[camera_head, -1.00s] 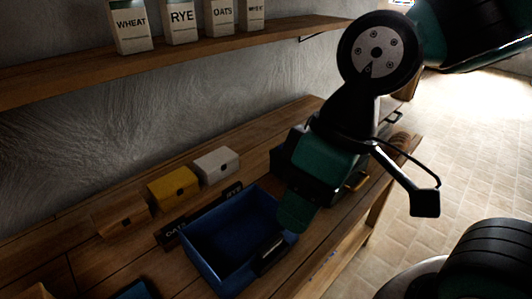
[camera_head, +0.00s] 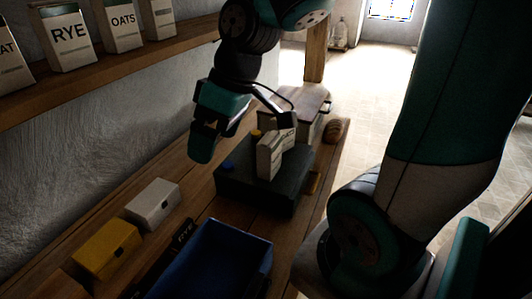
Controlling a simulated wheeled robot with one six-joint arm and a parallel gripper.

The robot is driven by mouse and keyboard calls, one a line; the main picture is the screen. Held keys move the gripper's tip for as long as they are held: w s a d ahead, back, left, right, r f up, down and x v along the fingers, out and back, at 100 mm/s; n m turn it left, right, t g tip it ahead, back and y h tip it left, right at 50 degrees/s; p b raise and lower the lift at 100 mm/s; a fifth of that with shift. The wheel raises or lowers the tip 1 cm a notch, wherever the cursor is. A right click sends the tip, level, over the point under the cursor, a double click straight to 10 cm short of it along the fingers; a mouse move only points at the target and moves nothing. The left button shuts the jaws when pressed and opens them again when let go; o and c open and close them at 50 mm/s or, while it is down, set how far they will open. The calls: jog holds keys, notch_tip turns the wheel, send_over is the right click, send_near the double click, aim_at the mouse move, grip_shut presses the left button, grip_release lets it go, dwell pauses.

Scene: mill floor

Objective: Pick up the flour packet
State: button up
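A pale flour packet (camera_head: 269,158) stands on a dark box-shaped unit (camera_head: 246,190) on the bench. A second pale shape with dark lettering, perhaps OATS, shows right behind it; I cannot tell if it is a separate packet. More packets stand on the wall shelf, among them one marked RYE (camera_head: 68,38) and one marked OATS (camera_head: 122,25). My gripper (camera_head: 245,134) is open, its fingers wide apart, above and behind the packet on the unit. Nothing shows between the fingers. Whether a finger touches the packet I cannot tell.
A blue open bin (camera_head: 212,262) stands on the bench in front of the unit. A white box (camera_head: 153,203) and a yellow box (camera_head: 106,248) sit along the wall side. A wooden box (camera_head: 305,103) and a brown loaf-like thing (camera_head: 334,130) are behind. Open floor lies beyond.

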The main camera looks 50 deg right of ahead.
jog(key=w+d+m+t+h, duration=0.1)
jog(key=w+d, duration=0.3)
jog(key=d, duration=0.8)
jog(key=m+t+h, duration=0.1)
send_near(270, 139)
jog(key=shift+h, duration=0.3)
jog(key=p+x, duration=0.3)
jog(key=x, duration=0.3)
jog(key=shift+a, duration=0.1)
jog(key=shift+p+x, duration=1.35)
jog(key=shift+x, duration=1.9)
jog(key=shift+s+a, duration=0.1)
jog(key=shift+a, duration=0.1)
jog(key=c, duration=1)
